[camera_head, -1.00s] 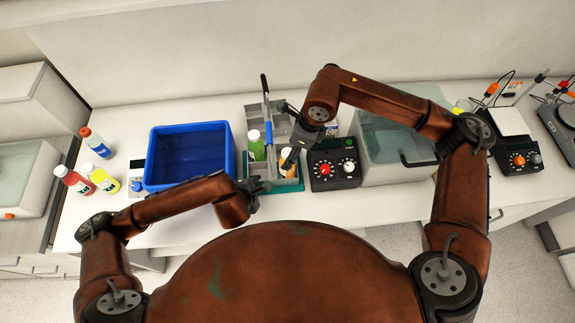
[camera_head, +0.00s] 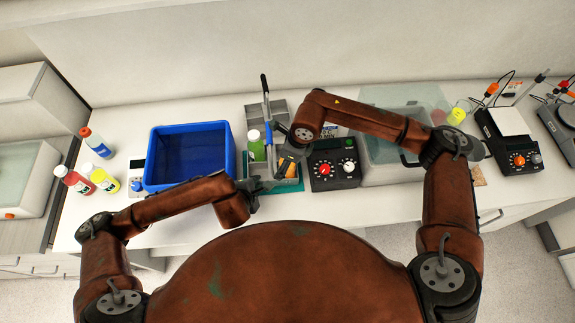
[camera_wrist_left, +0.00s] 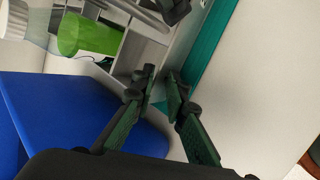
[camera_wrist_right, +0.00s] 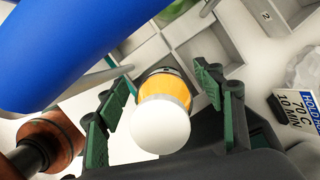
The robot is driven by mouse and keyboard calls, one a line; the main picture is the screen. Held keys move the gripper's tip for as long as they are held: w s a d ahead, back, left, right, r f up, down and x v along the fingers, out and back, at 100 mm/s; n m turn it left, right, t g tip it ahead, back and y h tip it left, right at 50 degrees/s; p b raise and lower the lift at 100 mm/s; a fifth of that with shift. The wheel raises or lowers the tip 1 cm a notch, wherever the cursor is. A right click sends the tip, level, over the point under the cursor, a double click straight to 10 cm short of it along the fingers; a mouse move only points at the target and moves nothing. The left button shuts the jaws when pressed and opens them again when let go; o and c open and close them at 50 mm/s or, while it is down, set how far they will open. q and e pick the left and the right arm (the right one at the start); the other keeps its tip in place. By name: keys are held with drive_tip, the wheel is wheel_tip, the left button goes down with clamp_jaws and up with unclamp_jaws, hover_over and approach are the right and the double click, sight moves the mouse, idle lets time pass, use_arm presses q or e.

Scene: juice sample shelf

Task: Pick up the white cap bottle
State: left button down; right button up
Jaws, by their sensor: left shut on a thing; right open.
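The white-cap bottle, with an orange body (camera_wrist_right: 163,84) and a round white cap (camera_wrist_right: 160,125), stands in a grey compartment carrier in the right wrist view. A sliver of its orange side shows in the head view (camera_head: 284,166). My right gripper (camera_wrist_right: 164,88) is open, with one finger on either side of the bottle; I cannot tell whether they touch it. My left gripper (camera_head: 256,186) is at the near left corner of the grey carrier (camera_head: 256,110). In the left wrist view its fingers (camera_wrist_left: 163,82) are nearly together on what looks like the carrier's thin wall.
Several juice bottles (camera_head: 104,181) stand farther left. A black device with knobs (camera_head: 334,170) is close on the right.

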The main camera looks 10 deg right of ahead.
use_arm(q)
drive_tip(key=shift+a+f, duration=0.1)
use_arm(e)
drive_tip(key=shift+c, duration=0.6)
drive_tip(key=c, duration=1.5)
drive_tip(key=shift+r, duration=0.1)
wheel_tip(320, 180, up, 28)
wheel_tip(320, 180, up, 3)
drive_tip(key=shift+f, duration=0.1)
